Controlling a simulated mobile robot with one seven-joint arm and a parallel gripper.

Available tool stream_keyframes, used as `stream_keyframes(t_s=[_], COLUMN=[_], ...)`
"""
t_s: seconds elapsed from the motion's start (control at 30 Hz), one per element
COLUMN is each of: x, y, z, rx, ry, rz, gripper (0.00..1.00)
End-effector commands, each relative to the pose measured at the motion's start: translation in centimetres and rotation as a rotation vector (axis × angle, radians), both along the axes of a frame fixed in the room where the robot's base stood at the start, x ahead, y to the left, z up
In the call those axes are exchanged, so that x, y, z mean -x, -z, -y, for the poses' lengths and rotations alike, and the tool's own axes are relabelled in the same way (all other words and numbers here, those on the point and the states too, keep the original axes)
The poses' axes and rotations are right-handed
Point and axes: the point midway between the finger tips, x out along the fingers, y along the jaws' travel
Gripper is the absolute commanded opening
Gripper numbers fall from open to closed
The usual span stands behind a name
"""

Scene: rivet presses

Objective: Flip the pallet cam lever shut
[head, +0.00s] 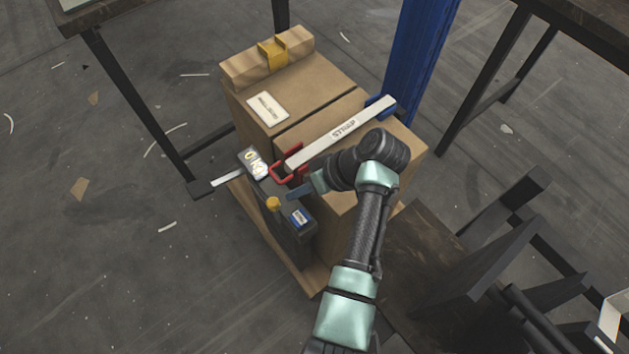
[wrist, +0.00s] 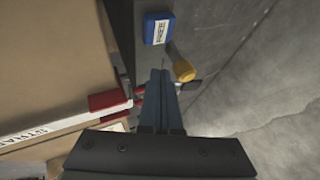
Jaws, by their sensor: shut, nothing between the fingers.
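A dark housing (head: 293,232) with a blue label (head: 300,217) stands against the side of the strapped cardboard boxes. A yellow knob (head: 273,203) on a short stem sticks out from it, apparently the cam lever's end; in the wrist view the knob (wrist: 184,70) is just right of the fingertips. A white strap (head: 340,132) crosses the box top to a red hook (head: 285,172); the hook also shows in the wrist view (wrist: 108,101). My gripper (head: 293,192) is shut and empty, beside the housing, between hook and knob. Contact with the lever cannot be told.
A blue post (head: 415,60) rises behind the boxes. A dark table stands at upper left, another at upper right. Dark metal frames (head: 490,250) lie at lower right. The floor to the left is mostly clear.

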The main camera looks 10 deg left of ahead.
Motion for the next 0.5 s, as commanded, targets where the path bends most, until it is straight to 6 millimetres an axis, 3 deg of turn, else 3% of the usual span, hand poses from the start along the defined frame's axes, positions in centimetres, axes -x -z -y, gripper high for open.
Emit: stream_keyframes(t_s=[0.5], x=[0.88], y=[-0.04], z=[-0.92], rx=[0.000], ry=[0.000], rz=[0.000], gripper=[0.00])
